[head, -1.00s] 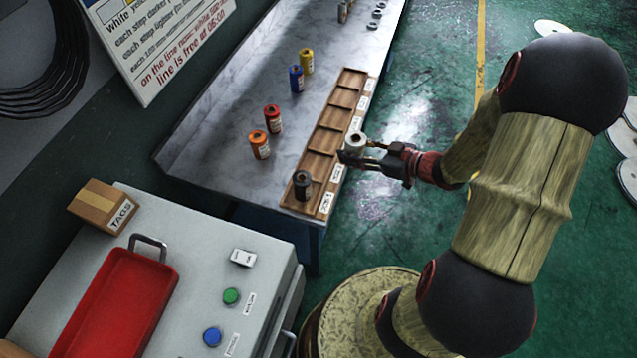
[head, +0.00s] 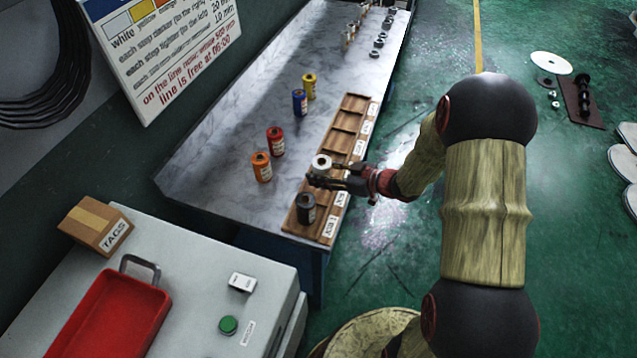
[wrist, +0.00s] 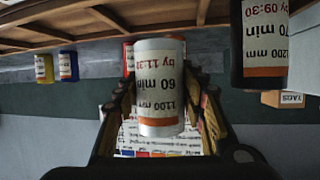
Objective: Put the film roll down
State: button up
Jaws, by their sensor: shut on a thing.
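My gripper (head: 318,180) is shut on a white film roll (head: 321,163), which is upright at the second section from the near end of the wooden rack (head: 352,104). Whether its base touches the rack floor is hidden. In the wrist view, which looks upside down, the white roll (wrist: 160,75) sits between the fingers, its label reading "60 min" and "by 11:30". A black roll (head: 306,208) stands in the rack's nearest section. It also shows in the wrist view (wrist: 262,40), beside the white roll and apart from it, labelled "70 min".
Orange (head: 261,168), red (head: 275,142), blue (head: 299,103) and yellow (head: 309,87) rolls stand on the marble bench (head: 225,135) left of the rack. The rack's farther sections look empty. A grey cabinet (head: 200,270) with a red tray (head: 110,315) stands in front.

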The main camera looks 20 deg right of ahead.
jog(key=shift+w+a+f, duration=0.15)
jog(key=shift+w+f, duration=0.15)
jog(key=shift+f, duration=0.1)
jog(key=shift+w+a+f+b, duration=0.15)
jog(key=shift+f+b, duration=0.4)
jog(key=shift+f, duration=0.35)
jog(key=shift+w+d+f+b, duration=0.1)
jog(key=shift+f+b, duration=0.45)
jog(key=shift+f, duration=0.3)
jog(key=shift+f, duration=0.15)
jog(key=o, duration=1.3)
